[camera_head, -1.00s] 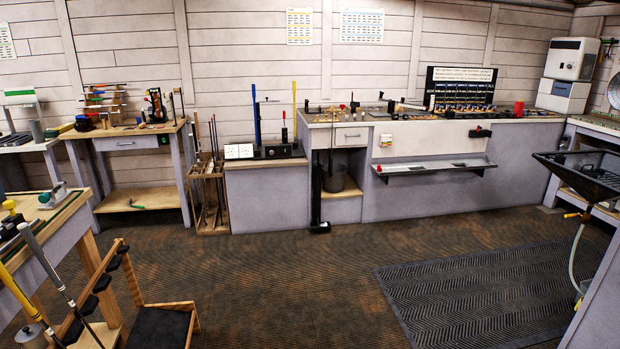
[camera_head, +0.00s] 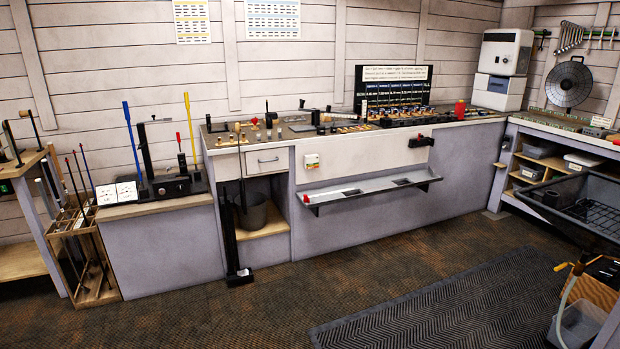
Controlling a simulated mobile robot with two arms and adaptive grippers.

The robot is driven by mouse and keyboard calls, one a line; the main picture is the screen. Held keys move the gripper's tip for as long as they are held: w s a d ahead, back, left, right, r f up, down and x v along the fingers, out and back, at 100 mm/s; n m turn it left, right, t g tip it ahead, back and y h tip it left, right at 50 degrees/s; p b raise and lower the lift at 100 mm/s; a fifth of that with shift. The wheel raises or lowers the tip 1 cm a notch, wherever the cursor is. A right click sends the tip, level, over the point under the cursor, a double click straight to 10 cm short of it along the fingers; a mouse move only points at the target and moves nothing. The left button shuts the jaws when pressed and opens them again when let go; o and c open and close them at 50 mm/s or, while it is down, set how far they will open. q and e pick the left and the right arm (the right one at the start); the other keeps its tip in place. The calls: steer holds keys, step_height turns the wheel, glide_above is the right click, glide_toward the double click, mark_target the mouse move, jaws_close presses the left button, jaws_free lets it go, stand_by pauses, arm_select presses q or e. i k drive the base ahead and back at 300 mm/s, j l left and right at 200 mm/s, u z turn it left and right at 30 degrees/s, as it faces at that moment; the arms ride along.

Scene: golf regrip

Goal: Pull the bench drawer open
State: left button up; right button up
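The bench (camera_head: 390,200) runs along the back wall in the head view. A white drawer (camera_head: 267,162) with a small dark bar handle (camera_head: 268,160) is set under its top at the left end, above an open bay. The drawer front looks flush with the bench, so it appears closed. Another pale panel (camera_head: 229,166) is just left of it, partly behind a dark upright post. Neither of my grippers shows in the view.
A grey bucket (camera_head: 252,213) stands in the bay under the drawer. A dark post on a foot (camera_head: 239,276) stands before the bench's left end. A grey tray (camera_head: 370,191) juts from the bench front. A ribbed black mat (camera_head: 450,305) lies on the otherwise open floor.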

mark_target(260, 161)
steer(key=i, duration=2.05)
